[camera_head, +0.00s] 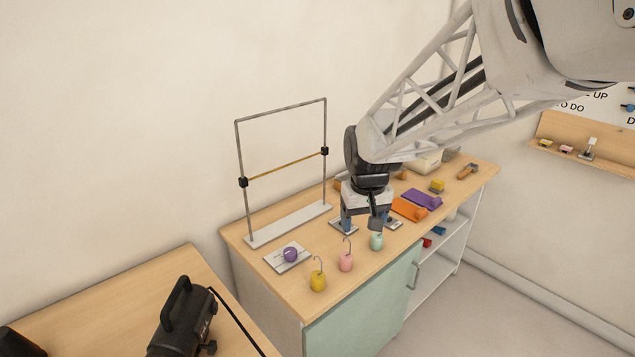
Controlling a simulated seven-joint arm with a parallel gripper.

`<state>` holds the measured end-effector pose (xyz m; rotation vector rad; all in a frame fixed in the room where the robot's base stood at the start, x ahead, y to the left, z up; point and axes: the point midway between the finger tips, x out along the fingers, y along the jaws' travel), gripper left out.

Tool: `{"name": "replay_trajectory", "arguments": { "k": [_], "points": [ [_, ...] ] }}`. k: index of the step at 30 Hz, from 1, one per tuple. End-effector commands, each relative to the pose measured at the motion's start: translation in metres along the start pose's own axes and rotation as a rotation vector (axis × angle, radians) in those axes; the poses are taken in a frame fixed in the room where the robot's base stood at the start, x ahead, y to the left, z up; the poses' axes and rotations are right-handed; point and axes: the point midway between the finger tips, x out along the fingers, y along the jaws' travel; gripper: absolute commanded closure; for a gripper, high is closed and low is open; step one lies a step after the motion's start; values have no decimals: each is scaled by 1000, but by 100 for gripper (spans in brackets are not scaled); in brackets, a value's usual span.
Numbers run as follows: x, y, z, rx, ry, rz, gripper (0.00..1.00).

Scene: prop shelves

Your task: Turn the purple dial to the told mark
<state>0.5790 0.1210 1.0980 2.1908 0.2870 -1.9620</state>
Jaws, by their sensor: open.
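Marks on the plate are too small to read. My gripper (361,224) points down over the middle of the counter, to the right of the dial and apart from it. Its jaws are open, and I see nothing between them. The gripper partly hides small plates with levers or switches behind it.
Yellow (318,281), pink (346,262) and mint (376,241) hooked weights stand along the counter's front edge. A metal frame (240,180) with a crossbar rises behind the dial. A black lamp (183,320) stands on the near-left table.

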Motion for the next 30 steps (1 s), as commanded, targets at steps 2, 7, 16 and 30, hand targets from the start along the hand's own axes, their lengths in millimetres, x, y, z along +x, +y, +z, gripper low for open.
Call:
{"name": "replay_trajectory", "arguments": {
  "k": [2, 7, 16, 30],
  "points": [
    [12, -8, -16, -18, -10, -2, 29],
    [34, -24, -48, -54, -26, -6, 29],
    [80, -56, -100, -117, -52, -13, 29],
    [166, -117, -168, -214, -92, -21, 29]
  ]
}}
